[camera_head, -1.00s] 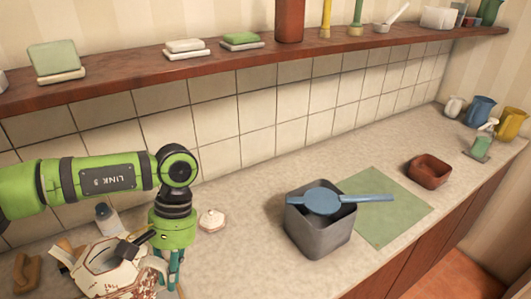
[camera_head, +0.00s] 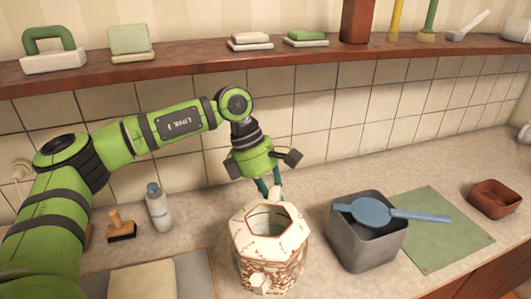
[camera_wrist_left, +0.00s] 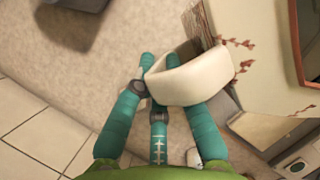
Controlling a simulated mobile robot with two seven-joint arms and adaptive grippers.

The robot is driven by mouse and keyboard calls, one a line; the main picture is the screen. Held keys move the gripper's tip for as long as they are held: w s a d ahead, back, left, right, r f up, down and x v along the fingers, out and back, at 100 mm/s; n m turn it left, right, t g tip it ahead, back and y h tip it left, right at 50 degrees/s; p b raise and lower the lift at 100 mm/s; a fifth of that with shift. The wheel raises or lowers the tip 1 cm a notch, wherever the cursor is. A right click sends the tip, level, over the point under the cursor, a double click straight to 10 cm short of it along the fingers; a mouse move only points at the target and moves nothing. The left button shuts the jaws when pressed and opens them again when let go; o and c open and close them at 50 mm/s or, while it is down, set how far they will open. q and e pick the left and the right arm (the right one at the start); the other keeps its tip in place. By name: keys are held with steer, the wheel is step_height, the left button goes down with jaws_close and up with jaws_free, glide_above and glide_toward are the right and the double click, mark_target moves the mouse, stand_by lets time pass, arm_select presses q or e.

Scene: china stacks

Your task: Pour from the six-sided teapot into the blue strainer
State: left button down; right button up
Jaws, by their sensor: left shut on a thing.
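The six-sided teapot (camera_head: 285,246), white with reddish-brown branch patterns, is at the bottom middle of the head view, left of the grey bin, with its top open. Its short spout (camera_head: 259,285) points toward the camera. My left gripper (camera_head: 270,187) is shut on the teapot's handle at the far side; the white handle (camera_wrist_left: 185,82) sits between the teal fingers (camera_wrist_left: 165,95) in the wrist view. The blue strainer (camera_head: 370,211) lies across the top of the grey bin (camera_head: 362,246), its handle pointing right. The teapot looks upright. My right gripper is not in view.
A green mat (camera_head: 440,235) lies right of the bin, with a reddish-brown bowl (camera_head: 494,199) beyond it. A bottle (camera_head: 158,208) and a wooden-handled stamp (camera_head: 120,228) stand on the left. A wooden shelf (camera_head: 200,62) with several items runs along the tiled wall.

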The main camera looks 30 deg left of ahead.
arm_select(q)
steer(key=w+a+r+n+t+y+p, duration=0.1)
steer(key=w+r+n+t+y+p, duration=0.1)
steer(key=n, duration=0.6)
steer(key=w+a+r+n+t+y+p, duration=0.1)
steer(key=w+r+n+y+p, duration=0.3)
steer(key=r+n, duration=0.4)
steer(key=shift+w+a+r+n+t+y+p, duration=0.35)
steer(key=shift+r+y+p, duration=0.2)
steer(key=shift+y, duration=0.45)
stand_by(1.1)
steer(key=shift+w+d+r+y+p, duration=0.1)
steer(key=shift+d+r+y+p, duration=0.15)
steer(key=shift+r+y, duration=0.3)
steer(key=shift+r, duration=0.15)
stand_by(0.5)
